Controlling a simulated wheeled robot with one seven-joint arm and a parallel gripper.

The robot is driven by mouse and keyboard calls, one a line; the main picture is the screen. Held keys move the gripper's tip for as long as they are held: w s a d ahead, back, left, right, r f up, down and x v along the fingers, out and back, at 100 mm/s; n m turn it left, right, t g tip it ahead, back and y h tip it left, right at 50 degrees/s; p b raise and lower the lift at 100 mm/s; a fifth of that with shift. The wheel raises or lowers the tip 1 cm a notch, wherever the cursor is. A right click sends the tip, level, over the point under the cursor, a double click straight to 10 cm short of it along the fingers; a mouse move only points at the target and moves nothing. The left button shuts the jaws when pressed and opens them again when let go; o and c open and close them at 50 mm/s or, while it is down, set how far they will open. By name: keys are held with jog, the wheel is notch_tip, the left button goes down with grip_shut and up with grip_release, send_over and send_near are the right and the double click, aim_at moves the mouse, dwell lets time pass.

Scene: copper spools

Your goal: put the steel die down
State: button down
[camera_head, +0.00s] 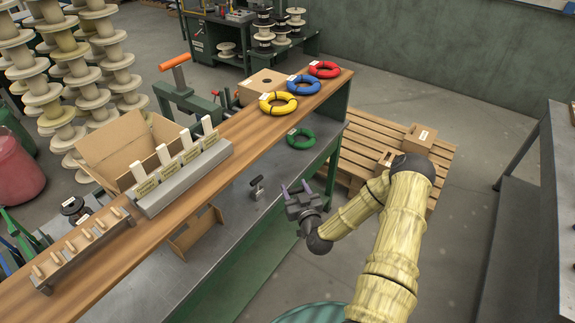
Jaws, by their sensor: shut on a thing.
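My gripper (296,190) is right of centre, beside the long bench and over the grey metal surface (232,217) that lies below the wooden top. Its two purplish fingers point away from me toward the bench. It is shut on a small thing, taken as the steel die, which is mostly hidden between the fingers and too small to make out. A small dark tool with a handle (257,188) is on the grey surface just left of my gripper, apart from it.
A green coil (301,139) lies lower. A pallet (365,143) with boxes stands behind my arm.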

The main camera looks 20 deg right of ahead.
jog(key=s+a+f, duration=0.2)
jog(key=s+f, duration=0.7)
jog(key=shift+s+a+f+b, duration=0.2)
jog(key=shift+a+f+b, duration=0.05)
jog(key=shift+b, duration=0.1)
